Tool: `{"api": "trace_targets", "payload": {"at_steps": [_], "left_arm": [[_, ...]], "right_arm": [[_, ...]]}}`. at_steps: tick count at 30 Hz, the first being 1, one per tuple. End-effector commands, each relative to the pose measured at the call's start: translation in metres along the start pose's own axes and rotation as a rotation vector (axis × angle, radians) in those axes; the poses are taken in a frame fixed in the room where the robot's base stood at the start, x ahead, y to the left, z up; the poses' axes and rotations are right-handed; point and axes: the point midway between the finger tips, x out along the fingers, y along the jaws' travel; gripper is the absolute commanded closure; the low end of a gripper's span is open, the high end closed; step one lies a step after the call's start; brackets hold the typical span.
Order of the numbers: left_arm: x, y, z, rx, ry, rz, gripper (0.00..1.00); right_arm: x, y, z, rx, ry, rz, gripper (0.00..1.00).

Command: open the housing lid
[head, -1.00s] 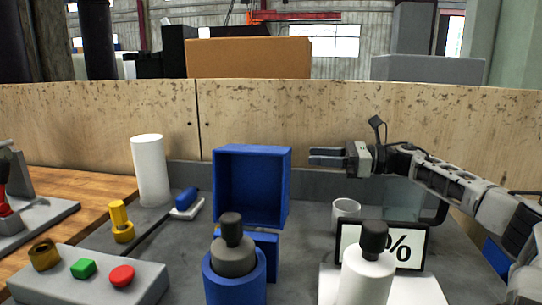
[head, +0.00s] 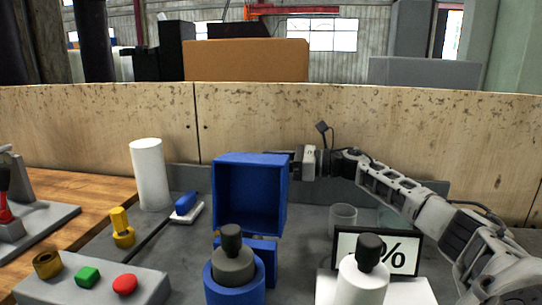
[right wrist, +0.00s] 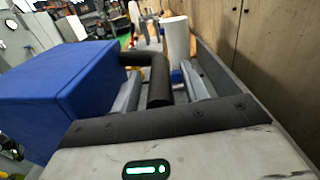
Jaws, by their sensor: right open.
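The blue housing lid (head: 250,192) is box-shaped in the head view, its hollow side facing me. It stands raised above the grey bench behind a blue cup-shaped holder. In the right wrist view the lid (right wrist: 65,90) fills the left side, and a black bent handle (right wrist: 158,85) comes off it. My right gripper (head: 292,164) is at the lid's upper right edge, its fingertips partly hidden behind the lid. In the right wrist view its open fingers (right wrist: 163,80) lie on either side of the handle, with gaps visible. My left gripper is not in view.
A white cylinder (head: 150,174) stands left of the lid. A percent-sign screen (head: 400,251), a clear cup (head: 343,218) and a black-capped white bottle (head: 362,282) are at the right. A button box (head: 95,286) is front left. A wooden wall (head: 400,125) rises behind.

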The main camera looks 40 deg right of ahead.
Motion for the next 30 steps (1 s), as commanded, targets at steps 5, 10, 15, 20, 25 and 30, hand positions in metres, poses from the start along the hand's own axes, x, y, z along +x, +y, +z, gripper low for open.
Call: {"api": "trace_targets", "payload": {"at_steps": [5, 10, 15, 20, 25, 30], "left_arm": [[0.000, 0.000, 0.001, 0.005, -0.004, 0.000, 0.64], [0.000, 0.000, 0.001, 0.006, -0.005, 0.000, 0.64], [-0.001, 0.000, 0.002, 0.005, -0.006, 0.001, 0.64], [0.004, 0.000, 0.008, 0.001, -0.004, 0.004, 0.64], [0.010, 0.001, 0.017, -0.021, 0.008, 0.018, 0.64], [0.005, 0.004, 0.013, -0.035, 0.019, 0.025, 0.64]], "right_arm": [[0.003, 0.000, 0.000, -0.001, 0.000, -0.001, 0.55], [0.003, 0.000, 0.000, -0.001, 0.000, -0.001, 0.63], [0.003, 0.000, 0.000, -0.001, 0.000, -0.001, 1.00], [0.004, 0.002, 0.003, -0.036, -0.001, 0.001, 1.00], [0.009, 0.011, 0.023, -0.158, -0.002, 0.000, 1.00], [0.010, 0.015, 0.034, -0.198, -0.001, 0.001, 1.00]]}}
